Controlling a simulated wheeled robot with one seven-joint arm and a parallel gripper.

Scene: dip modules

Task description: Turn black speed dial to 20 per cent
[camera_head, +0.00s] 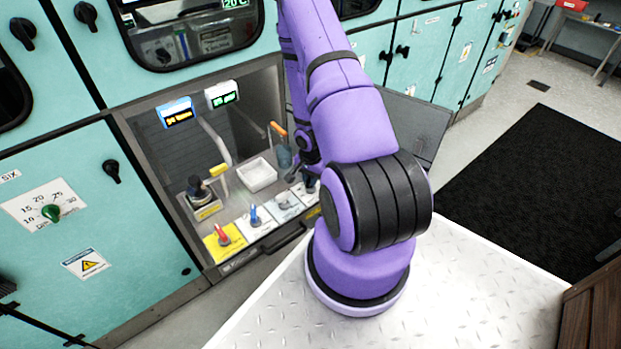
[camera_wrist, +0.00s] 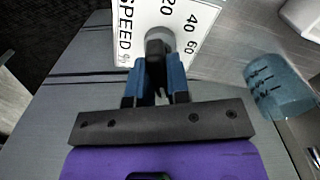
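The black speed dial (camera_wrist: 157,48) sits on a white plate (camera_wrist: 133,18) marked SPEED, %, 20, 40 and 60 in the wrist view. My gripper (camera_wrist: 160,68) has its two blue fingers on either side of the dial's black handle, with no clear gap between them and it. The fingers look shut on the handle. They hide part of the dial, and I cannot tell which mark it points to. In the head view the dial and my fingertips are mostly hidden behind my purple arm, at the right end of the row of plates.
A translucent blue cup-like part (camera_wrist: 278,88) is right of my gripper. The alcove also holds a red-handled valve on yellow (camera_head: 222,236), a blue-handled valve (camera_head: 255,216), a white tray (camera_head: 257,174) and a black knob (camera_head: 197,188). An open door panel (camera_head: 420,125) stands right of my arm.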

